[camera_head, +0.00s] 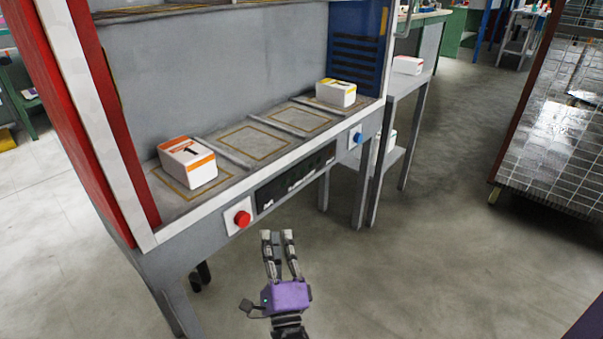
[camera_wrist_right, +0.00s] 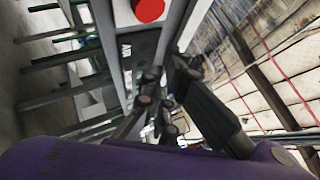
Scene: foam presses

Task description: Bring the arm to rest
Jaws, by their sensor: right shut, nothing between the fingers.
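My right gripper (camera_head: 278,236) is in the head view at the lower middle, with a purple body and dark fingers. It is shut and empty, in the air in front of the press's front panel. Its fingers (camera_wrist_right: 160,105) also show in the right wrist view, close together, with a red button (camera_wrist_right: 149,10) beyond them at the top. My left gripper is not in view.
A grey press bench (camera_head: 240,170) carries an orange-white box (camera_head: 188,163) and a yellow-white box (camera_head: 336,93) on marked squares. Its front has a red button (camera_head: 242,218) and a blue button (camera_head: 358,138). A tiled rack (camera_head: 560,120) stands at right. The floor between is clear.

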